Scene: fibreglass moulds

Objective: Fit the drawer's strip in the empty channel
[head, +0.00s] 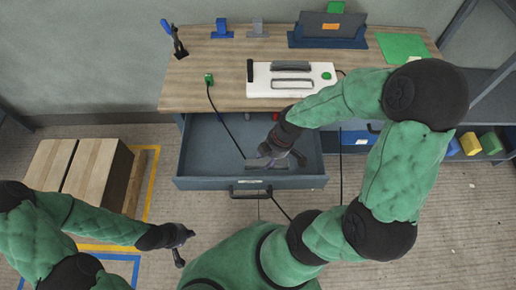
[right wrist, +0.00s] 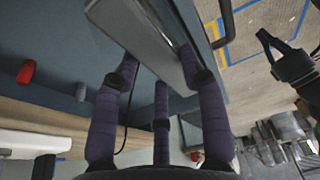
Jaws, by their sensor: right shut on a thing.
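My right gripper (head: 270,160) is inside the open drawer (head: 210,150), below the tabletop. In the right wrist view its fingers (right wrist: 160,85) are shut on a long grey strip (right wrist: 143,30), which runs slantwise between them. Part of the strip is hidden by the fingers. The white mould block (head: 260,86) lies on the table and has a dark bar (head: 291,66) along its back. A dark-outlined channel (head: 292,83) in its front part looks empty. My left gripper (head: 182,246) is open and empty over the floor, left of the drawer front.
A black cable runs from a green plug (head: 209,79) down into the drawer. Blue and grey stands (head: 222,29), a dark panel rack (head: 328,30) and a green sheet (head: 403,46) stand or lie at the table's back. A wooden crate (head: 85,170) is on the left floor.

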